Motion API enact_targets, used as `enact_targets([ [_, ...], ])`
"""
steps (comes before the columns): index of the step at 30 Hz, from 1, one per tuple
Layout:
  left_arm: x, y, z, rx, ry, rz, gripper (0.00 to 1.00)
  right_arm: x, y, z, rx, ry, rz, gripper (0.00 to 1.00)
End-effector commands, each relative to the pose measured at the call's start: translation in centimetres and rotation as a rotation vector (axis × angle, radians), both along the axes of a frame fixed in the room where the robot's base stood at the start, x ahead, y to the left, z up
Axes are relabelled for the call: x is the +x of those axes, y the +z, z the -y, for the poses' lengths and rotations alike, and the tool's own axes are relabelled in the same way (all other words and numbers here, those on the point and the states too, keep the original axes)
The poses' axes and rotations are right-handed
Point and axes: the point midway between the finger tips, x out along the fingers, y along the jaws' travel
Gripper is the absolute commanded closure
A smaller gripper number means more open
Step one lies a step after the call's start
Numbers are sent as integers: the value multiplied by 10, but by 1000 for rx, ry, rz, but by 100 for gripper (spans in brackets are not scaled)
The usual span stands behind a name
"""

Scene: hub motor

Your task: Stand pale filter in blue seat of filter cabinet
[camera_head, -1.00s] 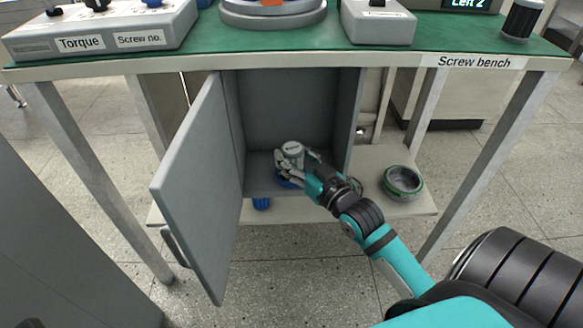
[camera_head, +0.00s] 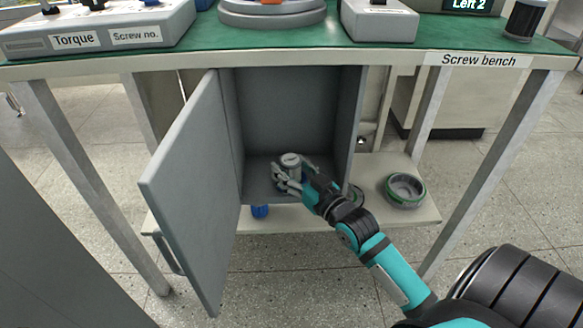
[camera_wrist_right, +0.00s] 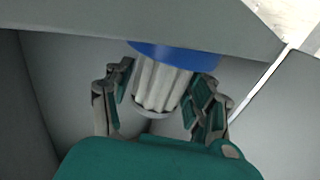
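The pale filter (camera_head: 291,163) stands upright inside the open grey cabinet (camera_head: 292,105), with a grey cap on top. In the right wrist view the pleated filter (camera_wrist_right: 162,84) meets the blue seat (camera_wrist_right: 178,55) at one end. The seat is mostly hidden in the head view. My right gripper (camera_head: 294,178) reaches into the cabinet around the filter. In the wrist view its fingers (camera_wrist_right: 160,100) are spread on both sides of the filter, with gaps beside it. My left gripper is not in view.
The cabinet door (camera_head: 190,190) stands open at the left. A grey and green ring-shaped part (camera_head: 405,188) lies on the lower shelf (camera_head: 425,212) at right. The green bench top (camera_head: 310,42) is above.

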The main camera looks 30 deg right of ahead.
Motion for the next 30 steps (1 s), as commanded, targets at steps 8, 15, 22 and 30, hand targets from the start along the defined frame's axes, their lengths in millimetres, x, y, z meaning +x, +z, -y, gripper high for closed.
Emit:
enact_targets([
  [8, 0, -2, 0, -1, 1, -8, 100, 0, 0, 0, 0, 0, 0, 31],
  [15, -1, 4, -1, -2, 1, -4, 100, -14, 3, 1, -1, 0, -4, 31],
  [22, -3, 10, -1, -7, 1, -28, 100, -63, 5, 2, -1, 0, -7, 31],
  [30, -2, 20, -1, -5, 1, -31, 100, -109, 3, 4, 0, 0, -4, 31],
])
